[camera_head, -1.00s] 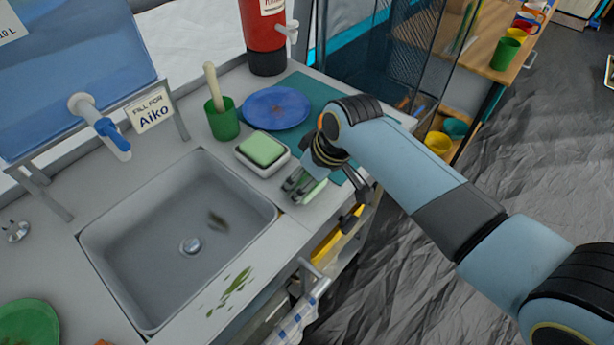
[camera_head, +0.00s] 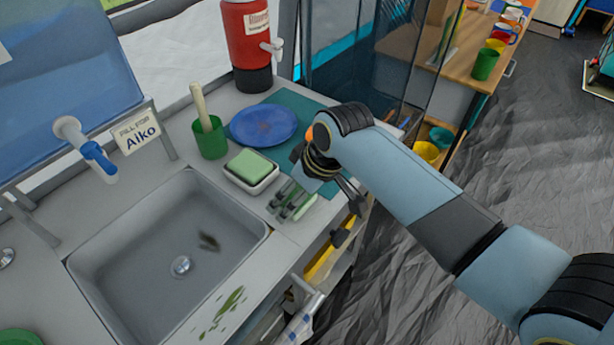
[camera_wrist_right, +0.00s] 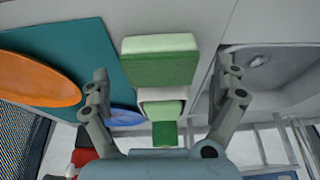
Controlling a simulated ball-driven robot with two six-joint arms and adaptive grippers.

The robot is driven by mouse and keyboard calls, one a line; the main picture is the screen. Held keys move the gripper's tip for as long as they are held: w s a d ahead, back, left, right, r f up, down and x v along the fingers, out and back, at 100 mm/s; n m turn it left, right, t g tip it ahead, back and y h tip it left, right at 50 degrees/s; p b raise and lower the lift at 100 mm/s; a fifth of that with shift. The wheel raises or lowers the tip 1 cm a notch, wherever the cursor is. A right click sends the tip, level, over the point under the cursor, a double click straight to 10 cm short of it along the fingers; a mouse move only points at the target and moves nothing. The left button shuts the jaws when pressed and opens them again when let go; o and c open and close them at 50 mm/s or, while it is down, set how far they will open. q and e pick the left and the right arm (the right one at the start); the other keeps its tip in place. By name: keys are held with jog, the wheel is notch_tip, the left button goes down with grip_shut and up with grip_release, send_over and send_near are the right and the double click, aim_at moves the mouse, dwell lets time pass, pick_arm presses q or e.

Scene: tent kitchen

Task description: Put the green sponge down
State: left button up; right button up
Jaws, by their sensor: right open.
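A green sponge (camera_wrist_right: 160,68) with a paler top face lies between the open fingers of my right gripper (camera_wrist_right: 166,78) in the right wrist view. It is at the edge of the teal mat, with a gap to each finger. In the head view my right gripper (camera_head: 308,197) is low over the counter right of the sink. It hides most of this sponge there; only a bit of green (camera_head: 300,212) shows. My left gripper is not in view.
A second green sponge (camera_head: 251,165) sits in a white dish (camera_head: 250,186). Behind are a green cup (camera_head: 210,143) with a brush and a blue plate (camera_head: 264,125) on the teal mat (camera_head: 290,103). An orange plate (camera_wrist_right: 38,78) is left. The sink (camera_head: 150,240) is left.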

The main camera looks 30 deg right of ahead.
jog(key=v, duration=1)
jog(key=shift+r, duration=0.2)
jog(key=shift+s, duration=0.15)
jog(key=s+d+r+m+h, duration=0.1)
jog(key=s+d+r, duration=0.15)
jog(key=s, duration=0.55)
jog(key=s+d+r+m+h, duration=0.1)
jog(key=s+d+r+m, duration=0.15)
jog(key=s, duration=0.55)
notch_tip(320, 180, down, 37)
jog(key=s+d+g+b, duration=0.2)
jog(key=s+b, duration=0.1)
jog(key=b, duration=0.6)
jog(key=s+f+g+b, duration=0.1)
jog(key=s+f+b, duration=0.6)
jog(key=s+f, duration=1.1)
notch_tip(320, 180, down, 4)
jog(key=shift+d+r, duration=0.2)
jog(key=shift+d, duration=0.1)
